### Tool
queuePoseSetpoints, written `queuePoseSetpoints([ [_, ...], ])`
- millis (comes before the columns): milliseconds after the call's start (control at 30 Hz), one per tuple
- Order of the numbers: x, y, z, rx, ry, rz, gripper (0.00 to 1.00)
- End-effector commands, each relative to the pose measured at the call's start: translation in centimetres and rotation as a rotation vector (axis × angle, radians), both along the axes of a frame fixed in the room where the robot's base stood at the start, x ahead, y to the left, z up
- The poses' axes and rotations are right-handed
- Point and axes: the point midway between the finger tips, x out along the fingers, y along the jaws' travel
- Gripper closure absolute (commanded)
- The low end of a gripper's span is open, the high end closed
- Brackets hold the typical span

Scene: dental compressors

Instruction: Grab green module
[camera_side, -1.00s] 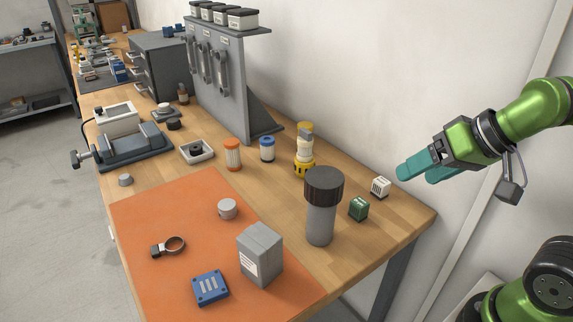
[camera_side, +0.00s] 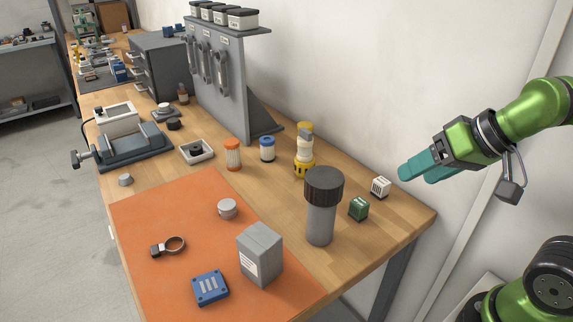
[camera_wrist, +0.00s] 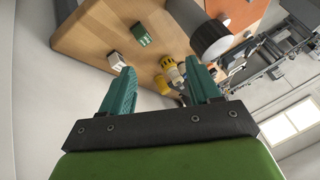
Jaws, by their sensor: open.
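The green module (camera_side: 358,208) is a small dark green block with a pale top face, on the wooden bench near its right corner. It also shows in the wrist view (camera_wrist: 141,35), beyond my fingers. My gripper (camera_side: 415,175) has teal fingers and hangs in the air to the upper right of the module, apart from it. In the wrist view my gripper (camera_wrist: 160,88) is open, with its two fingers spread and nothing held between them.
A white module (camera_side: 380,187) stands close behind the green one. A tall grey cylinder with a black cap (camera_side: 320,215) stands just left of it. A yellow and white part (camera_side: 304,152) is farther back. The bench corner (camera_side: 425,218) is clear.

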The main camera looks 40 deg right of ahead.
Motion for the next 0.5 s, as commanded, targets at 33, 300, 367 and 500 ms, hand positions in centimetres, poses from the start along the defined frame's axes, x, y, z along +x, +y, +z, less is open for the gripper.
queuePoseSetpoints([
  [33,0.0,0.0,0.0,0.0,0.0,0.0,0.38],
  [300,1.0,0.2,-1.1,-0.007,0.065,0.01,0.38],
  [367,2.1,0.2,-1.2,-0.021,0.107,0.022,0.38],
  [500,5.5,0.3,-1.6,-0.091,0.252,0.093,0.38],
])
